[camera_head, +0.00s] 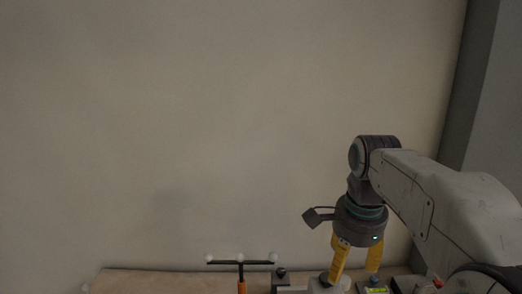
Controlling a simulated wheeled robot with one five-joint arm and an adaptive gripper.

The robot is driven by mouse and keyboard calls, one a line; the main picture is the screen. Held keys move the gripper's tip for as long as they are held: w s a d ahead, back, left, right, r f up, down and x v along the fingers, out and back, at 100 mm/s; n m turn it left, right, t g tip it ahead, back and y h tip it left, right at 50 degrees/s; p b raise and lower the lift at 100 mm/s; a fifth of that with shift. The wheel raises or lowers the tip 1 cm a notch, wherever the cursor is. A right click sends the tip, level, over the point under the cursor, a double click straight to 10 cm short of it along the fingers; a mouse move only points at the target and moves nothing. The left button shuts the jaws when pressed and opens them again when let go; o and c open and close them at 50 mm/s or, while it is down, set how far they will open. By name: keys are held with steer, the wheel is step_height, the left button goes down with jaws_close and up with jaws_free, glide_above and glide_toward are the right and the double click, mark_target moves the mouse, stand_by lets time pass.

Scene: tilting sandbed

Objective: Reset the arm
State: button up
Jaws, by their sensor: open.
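My gripper (355,262) shows at the lower right of the head view, with two yellow fingers pointing down. The fingers are apart and I see nothing held between them. My arm reaches in from the right edge and bends down at the wrist. The fingertips are close to small things at the bottom edge; I cannot tell whether they touch any of them.
A tan surface (150,281) runs along the bottom edge. A black T-shaped bar with white balls (240,262) stands on an orange post. Small dark and grey items (281,279) sit right of it. A plain wall (200,120) fills the back.

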steer(key=s+f+n+t, duration=0.1)
steer(key=s+f+n, duration=0.3)
steer(key=s+n, duration=0.3)
steer(key=s+f+n+t, duration=0.1)
steer(key=s+f+n, duration=0.3)
steer(key=s+n, duration=0.4)
steer(key=s, duration=0.3)
steer(key=shift+t, duration=0.4)
steer(key=shift+r, duration=0.1)
